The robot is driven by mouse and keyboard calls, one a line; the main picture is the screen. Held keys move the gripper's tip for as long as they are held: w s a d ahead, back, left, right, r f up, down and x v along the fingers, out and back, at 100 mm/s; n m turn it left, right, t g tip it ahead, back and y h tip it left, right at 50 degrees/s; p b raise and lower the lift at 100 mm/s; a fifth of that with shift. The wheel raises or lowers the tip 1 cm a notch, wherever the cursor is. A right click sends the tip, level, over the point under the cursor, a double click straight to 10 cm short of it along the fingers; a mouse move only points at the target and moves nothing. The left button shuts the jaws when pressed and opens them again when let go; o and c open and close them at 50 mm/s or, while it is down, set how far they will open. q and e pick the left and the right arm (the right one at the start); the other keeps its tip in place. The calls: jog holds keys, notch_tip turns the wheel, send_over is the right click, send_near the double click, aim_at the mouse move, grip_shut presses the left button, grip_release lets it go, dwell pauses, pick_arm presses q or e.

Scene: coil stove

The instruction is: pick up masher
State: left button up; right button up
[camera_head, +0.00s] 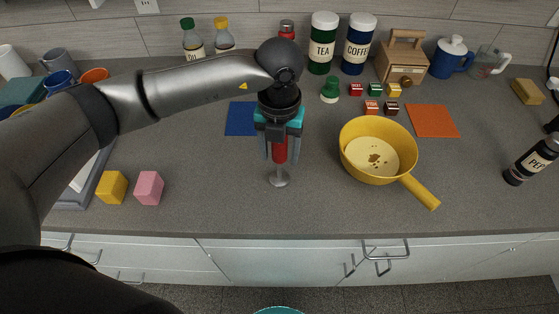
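The masher (279,180) has a red handle and a small grey metal foot. It is upright at the middle of the grey counter, with its foot low at or just above the surface. My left gripper (279,158) points straight down over it, with one finger on each side of the red handle. The top of the handle is hidden by the gripper. Whether the fingers press on the handle or stand slightly apart from it cannot be told. My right gripper is not in view.
A yellow pan (350,163) stands right of the masher, its handle towards the front edge. A blue square (240,118) lies behind left. Yellow (111,187) and pink (149,188) blocks sit left. Jars and small boxes line the back. The counter just around the masher is clear.

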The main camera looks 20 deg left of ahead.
pick_arm(q)
grip_shut()
dwell(0.5)
notch_tip(320, 180, up, 20)
jog(key=shift+p, duration=0.4)
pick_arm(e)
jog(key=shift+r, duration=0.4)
